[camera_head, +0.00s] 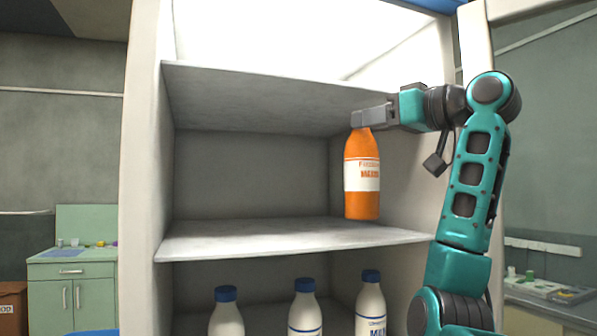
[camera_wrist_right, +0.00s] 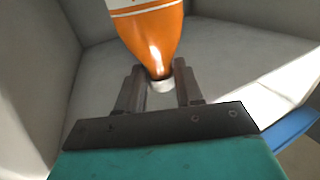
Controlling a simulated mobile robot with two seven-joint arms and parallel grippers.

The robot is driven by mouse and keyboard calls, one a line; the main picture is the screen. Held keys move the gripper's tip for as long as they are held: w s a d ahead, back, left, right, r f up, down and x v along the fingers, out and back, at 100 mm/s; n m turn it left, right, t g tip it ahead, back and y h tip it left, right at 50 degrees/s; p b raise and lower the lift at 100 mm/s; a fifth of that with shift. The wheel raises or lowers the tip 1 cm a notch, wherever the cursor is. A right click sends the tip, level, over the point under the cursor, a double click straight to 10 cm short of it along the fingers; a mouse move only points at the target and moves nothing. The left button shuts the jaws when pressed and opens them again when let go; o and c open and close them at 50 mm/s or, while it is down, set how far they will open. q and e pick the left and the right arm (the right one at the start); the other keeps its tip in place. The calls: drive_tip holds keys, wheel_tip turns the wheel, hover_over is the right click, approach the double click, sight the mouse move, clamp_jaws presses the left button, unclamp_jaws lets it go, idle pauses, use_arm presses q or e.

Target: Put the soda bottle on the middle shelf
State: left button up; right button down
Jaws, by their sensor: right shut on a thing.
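The soda bottle (camera_head: 362,180) is orange with a white label and stands upright at the right side of the middle shelf (camera_head: 290,238). Its base appears at the shelf surface; I cannot tell whether it touches. My right gripper (camera_head: 360,118) reaches in from the right and is shut on the bottle's top, hiding the cap in the head view. In the right wrist view the orange bottle (camera_wrist_right: 152,35) extends away from the gripper (camera_wrist_right: 160,85), its pale cap between the two fingers. My left gripper is not in view.
Several white milk bottles with blue caps, such as one (camera_head: 305,310), stand on the level below. The cabinet's left wall (camera_head: 143,180) bounds the opening. The left and middle of the middle shelf are empty.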

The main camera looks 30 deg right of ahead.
drive_tip(key=w+a+f+p, duration=0.1)
drive_tip(key=w, duration=0.6)
drive_tip(key=w+a+f+p, duration=0.1)
drive_tip(key=w+f, duration=0.1)
drive_tip(key=w, duration=0.6)
drive_tip(key=shift+w+a+f+p, duration=0.15)
drive_tip(key=shift+a+f+p, duration=0.05)
drive_tip(key=shift+a+p, duration=0.1)
drive_tip(key=c, duration=1.1)
unclamp_jaws()
drive_tip(key=shift+f, duration=0.1)
drive_tip(key=o, duration=0.4)
